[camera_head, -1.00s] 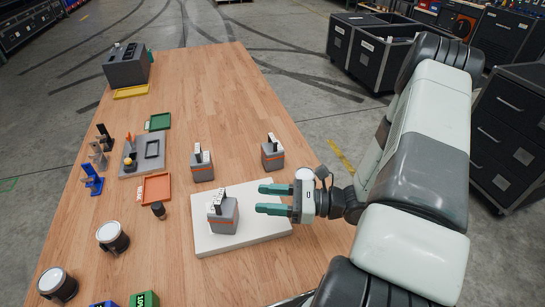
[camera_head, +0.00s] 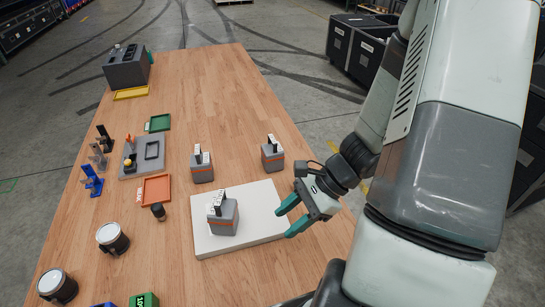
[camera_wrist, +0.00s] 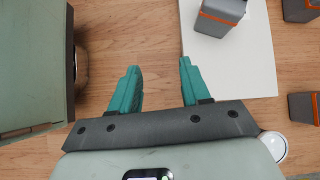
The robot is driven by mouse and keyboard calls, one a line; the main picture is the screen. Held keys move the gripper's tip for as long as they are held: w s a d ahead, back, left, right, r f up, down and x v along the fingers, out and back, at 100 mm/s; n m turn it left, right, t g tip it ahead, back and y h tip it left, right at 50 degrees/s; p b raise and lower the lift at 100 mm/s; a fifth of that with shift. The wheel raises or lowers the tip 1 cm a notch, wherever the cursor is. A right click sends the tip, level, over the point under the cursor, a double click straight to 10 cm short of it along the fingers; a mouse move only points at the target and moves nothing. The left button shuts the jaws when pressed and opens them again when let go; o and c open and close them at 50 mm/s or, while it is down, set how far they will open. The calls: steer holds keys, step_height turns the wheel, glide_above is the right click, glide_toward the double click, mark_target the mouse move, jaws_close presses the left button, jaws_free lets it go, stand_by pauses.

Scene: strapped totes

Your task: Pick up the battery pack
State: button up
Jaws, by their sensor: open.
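Three grey battery packs with an orange stripe and a black and white top piece are in view. One battery pack (camera_head: 224,220) stands on a white board (camera_head: 262,227). A second battery pack (camera_head: 202,168) and a third battery pack (camera_head: 272,155) stand on the wood behind the board. My gripper (camera_head: 287,221) is open and empty at the board's right edge, its teal fingers pointing left towards the pack on the board, apart from it. The wrist view shows the open fingers (camera_wrist: 160,66) with the pack (camera_wrist: 219,14) ahead and to the right.
To the left on the wooden table (camera_head: 215,90) are an orange tray (camera_head: 155,189), a grey fixture plate (camera_head: 142,158), a small dark cylinder (camera_head: 158,212) and white-topped cans (camera_head: 112,238). A dark grey box (camera_head: 127,66) stands at the far end. The table's middle back is clear.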

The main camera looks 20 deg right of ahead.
steer(key=d+f+n+h, duration=0.3)
steer(key=d+f+h, duration=0.15)
steer(key=d, duration=0.25)
steer(key=w+d+n+t+h, duration=0.4)
steer(key=w+d+n+h, duration=0.15)
steer(key=w+d, duration=0.2)
steer(key=w+r+n+t+h, duration=0.2)
steer(key=w+r+n+t, duration=0.2)
steer(key=w+r+t, duration=0.4)
steer(key=w+a+r+n+t+y, duration=0.5)
steer(key=a+r, duration=0.3)
steer(key=r, duration=0.3)
glide_toward(276, 146)
steer(key=w, duration=0.1)
steer(key=shift+t+h, duration=0.4)
steer(key=shift+w+a+f, duration=0.1)
steer(key=shift+w+a, duration=0.05)
steer(key=shift+w, duration=1.85)
steer(key=shift+w+a+f, duration=0.1)
steer(key=shift+w+a, duration=0.1)
steer(key=shift+w, duration=1.8)
steer(key=shift+w+a, duration=0.15)
steer(key=shift+w, duration=1.85)
steer(key=shift+c, duration=0.5)
